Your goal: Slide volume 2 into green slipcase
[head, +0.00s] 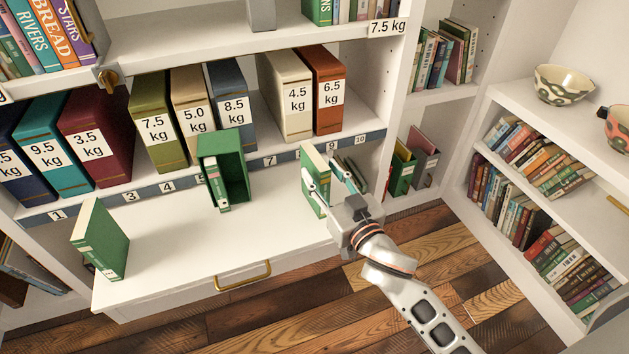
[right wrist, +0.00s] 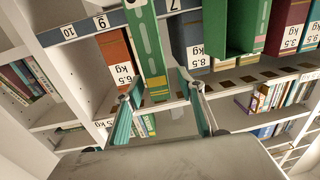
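The green slipcase (head: 236,150) stands upright on the pull-out white shelf, its open side facing the front. One slim green volume (head: 213,186) is inside at its left, with empty room beside it. Another green volume (head: 316,165) stands upright to the right; it also shows in the right wrist view (right wrist: 147,45). My right gripper (head: 328,178) is at this volume, fingers spread, with a gap visible between book and one finger in the right wrist view (right wrist: 160,108). A third green volume (head: 103,240) stands at the far left. Volume numbers are not legible. My left gripper is not in view.
Weight-labelled binders (head: 152,120) fill the shelf behind, above a numbered strip (head: 270,160). The white pull-out shelf (head: 190,250) is clear between the left volume, the slipcase and the right volume. A brass handle (head: 243,277) is on its front edge.

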